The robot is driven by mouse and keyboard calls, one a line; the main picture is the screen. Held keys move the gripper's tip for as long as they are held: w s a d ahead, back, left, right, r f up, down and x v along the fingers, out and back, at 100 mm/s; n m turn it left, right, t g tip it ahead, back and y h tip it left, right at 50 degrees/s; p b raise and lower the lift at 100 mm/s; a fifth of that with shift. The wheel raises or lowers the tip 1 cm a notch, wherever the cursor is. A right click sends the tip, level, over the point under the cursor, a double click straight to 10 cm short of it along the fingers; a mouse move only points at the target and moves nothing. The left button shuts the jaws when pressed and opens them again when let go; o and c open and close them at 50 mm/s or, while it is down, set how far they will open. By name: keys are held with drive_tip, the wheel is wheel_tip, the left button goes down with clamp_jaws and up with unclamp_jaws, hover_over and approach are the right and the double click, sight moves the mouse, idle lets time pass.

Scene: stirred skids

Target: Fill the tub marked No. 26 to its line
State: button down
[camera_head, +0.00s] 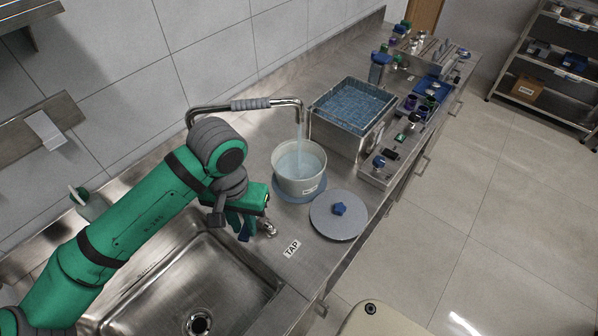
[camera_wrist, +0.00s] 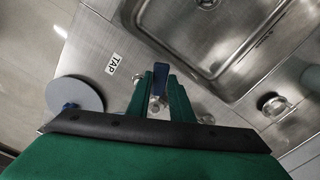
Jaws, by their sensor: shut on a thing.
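The pale grey tub (camera_head: 286,187) stands on a round blue mat (camera_head: 291,197) beneath the curved metal spout (camera_head: 285,103). A stream of water (camera_head: 301,135) runs from the spout into it, and water lies inside. Its small white label is too small to read, and I cannot make out a line. My gripper (camera_head: 251,230) is low over the counter beside the sink, by the TAP label (camera_head: 292,248). In the wrist view its green fingers (camera_wrist: 161,82) are shut on the blue tap handle (camera_wrist: 161,73). Metal tap parts show beside the fingers.
A grey round lid (camera_head: 325,222) with a blue knob lies right of the tub. A steel basin of blue water (camera_head: 350,141) and many small items stand farther along the counter. The steel sink (camera_head: 215,265) is below my arm.

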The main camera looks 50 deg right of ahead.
drive_tip(key=shift+w+a+m, duration=0.15)
drive_tip(key=shift+w+m, duration=0.5)
drive_tip(key=shift+m, duration=0.4)
drive_tip(key=shift+w+a+m, duration=0.15)
drive_tip(key=shift+w+m, duration=0.5)
drive_tip(key=shift+m, duration=0.4)
drive_tip(key=c, duration=2.5)
unclamp_jaws()
drive_tip(key=shift+w+m, duration=0.7)
drive_tip(key=shift+m, duration=0.5)
drive_tip(key=shift+c, duration=0.2)
drive_tip(key=o, duration=1.5)
drive_tip(key=shift+w, duration=0.1)
drive_tip(key=shift+o, duration=0.2)
drive_tip(key=shift+w+r, duration=0.1)
wheel_tip(320, 180, up, 8)
drive_tip(key=shift+s, duration=0.2)
drive_tip(key=shift+w, duration=0.1)
